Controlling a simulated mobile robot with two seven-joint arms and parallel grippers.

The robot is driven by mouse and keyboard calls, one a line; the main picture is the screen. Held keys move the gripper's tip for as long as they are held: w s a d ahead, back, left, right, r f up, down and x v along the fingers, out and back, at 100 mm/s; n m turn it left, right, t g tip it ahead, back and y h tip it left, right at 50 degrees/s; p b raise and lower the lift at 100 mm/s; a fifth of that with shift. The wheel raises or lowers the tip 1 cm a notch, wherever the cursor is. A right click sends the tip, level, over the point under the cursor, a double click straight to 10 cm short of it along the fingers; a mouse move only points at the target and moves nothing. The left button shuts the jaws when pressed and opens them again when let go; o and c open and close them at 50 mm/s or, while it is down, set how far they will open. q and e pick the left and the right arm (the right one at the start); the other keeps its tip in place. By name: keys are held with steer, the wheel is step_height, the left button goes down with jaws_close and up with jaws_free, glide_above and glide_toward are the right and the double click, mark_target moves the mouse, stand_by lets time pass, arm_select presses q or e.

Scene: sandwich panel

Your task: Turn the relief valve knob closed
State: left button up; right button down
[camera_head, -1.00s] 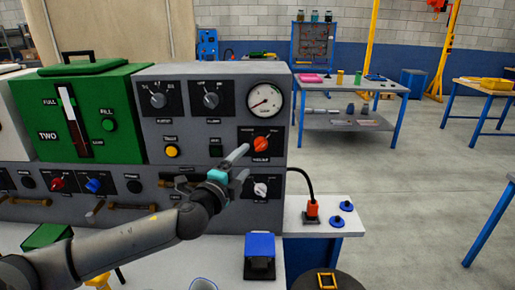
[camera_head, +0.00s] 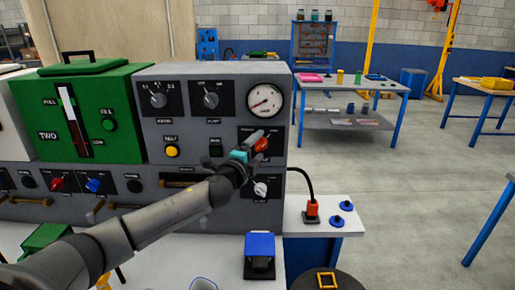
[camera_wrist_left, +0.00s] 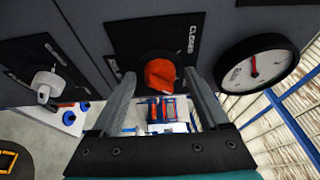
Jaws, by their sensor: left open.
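The relief valve knob is red-orange and sits on a black plate on the grey panel. It shows in the head view (camera_head: 262,144), partly covered by my gripper, and in the left wrist view (camera_wrist_left: 160,74). The black plate (camera_wrist_left: 140,30) has white lettering, with "CLOSED" readable in the wrist view. My left gripper (camera_head: 258,138) is open in front of the knob. In the wrist view its two fingers (camera_wrist_left: 160,85) stand on either side of the knob. I cannot tell whether they touch it. My right gripper is in neither view.
A white pressure gauge (camera_head: 264,101) sits above the knob. A white knob (camera_head: 261,188) is below it. Other knobs and a yellow button (camera_head: 172,151) are on the panel to the left. A blue box (camera_head: 260,246) stands on the white bench below.

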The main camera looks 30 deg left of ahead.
arm_select(q)
jaws_close()
stand_by(0.8)
